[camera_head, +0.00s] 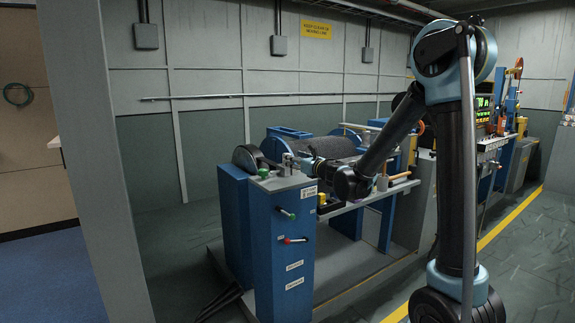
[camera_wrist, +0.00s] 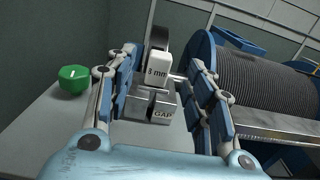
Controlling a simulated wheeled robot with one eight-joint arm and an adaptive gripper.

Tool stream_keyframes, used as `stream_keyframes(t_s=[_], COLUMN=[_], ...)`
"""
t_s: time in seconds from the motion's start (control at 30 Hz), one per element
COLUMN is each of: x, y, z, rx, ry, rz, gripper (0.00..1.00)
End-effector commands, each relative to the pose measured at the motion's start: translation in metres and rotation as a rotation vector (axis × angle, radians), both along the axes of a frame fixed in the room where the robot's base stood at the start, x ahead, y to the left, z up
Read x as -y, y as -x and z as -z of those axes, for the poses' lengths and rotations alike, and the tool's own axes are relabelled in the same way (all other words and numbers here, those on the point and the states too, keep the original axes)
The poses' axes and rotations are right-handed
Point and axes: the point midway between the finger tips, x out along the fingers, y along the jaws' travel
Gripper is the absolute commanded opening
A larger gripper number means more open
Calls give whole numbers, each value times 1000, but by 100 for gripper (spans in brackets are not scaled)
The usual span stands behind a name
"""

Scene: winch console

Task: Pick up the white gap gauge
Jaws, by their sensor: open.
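The white gap gauge (camera_wrist: 157,70), marked "8 mm", stands upright in the wrist view. It is at a grey metal block (camera_wrist: 162,114) marked "GAP", which has a dark slot in its front. My gripper (camera_wrist: 162,52) is open, with one finger to the left of the gauge and one to the right. Gaps show between the fingers and the gauge, so I see no grip on it. In the head view my gripper (camera_head: 297,162) is over the top of the blue console (camera_head: 285,240); the gauge is too small to make out there.
A green knob (camera_wrist: 74,79) stands on the grey console top to the left of my gripper. A ribbed winch drum (camera_wrist: 265,85) with a blue flange is close on the right.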

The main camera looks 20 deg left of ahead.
Motion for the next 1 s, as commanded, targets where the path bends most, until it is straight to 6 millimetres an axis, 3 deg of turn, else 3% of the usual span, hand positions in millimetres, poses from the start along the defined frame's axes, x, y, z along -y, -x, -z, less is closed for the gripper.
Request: stream_keyframes(t_s=[0.37, 0.7, 0.93, 0.97, 1.0], x=[-16, -46, -48, -48, -48], y=[-13, -41, -42, -42, -42], z=[1, 3, 3, 3, 3], rx=[0, -1, -1, -1, -1], ry=[0, -1, -1, -1, -1], rz=[-1, 1, 1, 1, 0], gripper=[48, 48, 48, 46, 37])
